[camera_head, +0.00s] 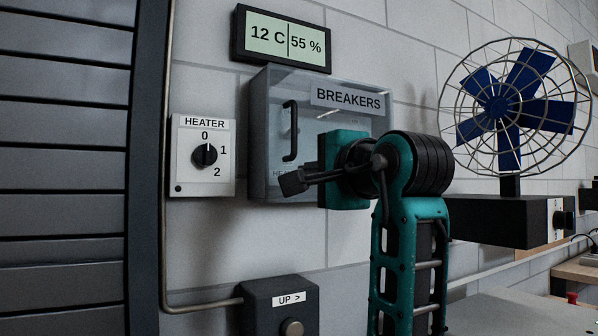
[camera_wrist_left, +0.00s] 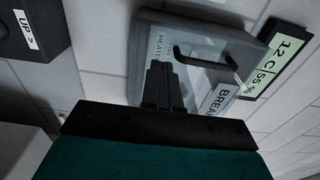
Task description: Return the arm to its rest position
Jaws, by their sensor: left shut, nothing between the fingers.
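My left arm (camera_head: 408,245), teal and black, rises from the bottom of the head view and bends over in front of the breaker box. Its gripper (camera_head: 292,182) points left, shut and empty, in front of the box's lower part. In the left wrist view the gripper (camera_wrist_left: 160,72) is also shut, its fingers together against the box behind; I cannot tell the gap between them. My right gripper is in neither view.
The breaker box (camera_head: 268,115) has a clear closed cover with a black handle (camera_head: 290,130).

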